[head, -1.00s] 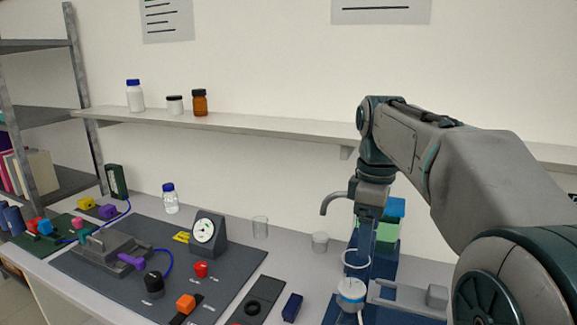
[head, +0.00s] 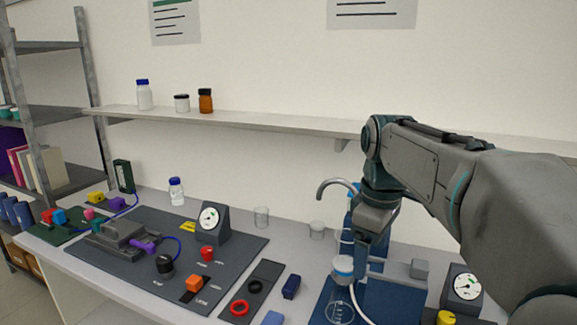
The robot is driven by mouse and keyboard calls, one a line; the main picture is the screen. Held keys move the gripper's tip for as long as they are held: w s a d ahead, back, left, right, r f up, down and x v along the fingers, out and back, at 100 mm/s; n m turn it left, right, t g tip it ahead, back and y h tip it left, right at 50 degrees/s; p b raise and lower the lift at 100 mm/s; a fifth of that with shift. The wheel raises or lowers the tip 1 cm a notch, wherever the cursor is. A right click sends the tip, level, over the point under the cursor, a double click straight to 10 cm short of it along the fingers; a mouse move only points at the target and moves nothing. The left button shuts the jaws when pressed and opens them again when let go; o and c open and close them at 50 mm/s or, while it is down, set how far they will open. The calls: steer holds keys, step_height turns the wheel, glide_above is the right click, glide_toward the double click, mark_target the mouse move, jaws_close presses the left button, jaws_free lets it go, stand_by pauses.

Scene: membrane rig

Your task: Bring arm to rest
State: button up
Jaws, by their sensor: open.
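My arm reaches in from the right side of the head view, with its wrist bent downward. My gripper (head: 362,252) points down above the blue mat (head: 392,292) at the right of the bench. It is open, with nothing seen between its fingers. I cannot tell whether the gripper touches anything there.
The dark rig mat (head: 135,252) holds a grey clamp block (head: 113,240), a gauge (head: 212,222) and knobs. A black strip (head: 262,279) bears a red ring and a black ring. A wall shelf (head: 250,124) with bottles runs behind. A second gauge (head: 463,288) stands at right.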

steer(key=s+f+m+t, duration=0.3)
steer(key=s+f+m, duration=0.7)
steer(key=s+f, duration=0.3)
steer(key=shift+s+m, duration=0.3)
steer(key=shift+s, duration=0.3)
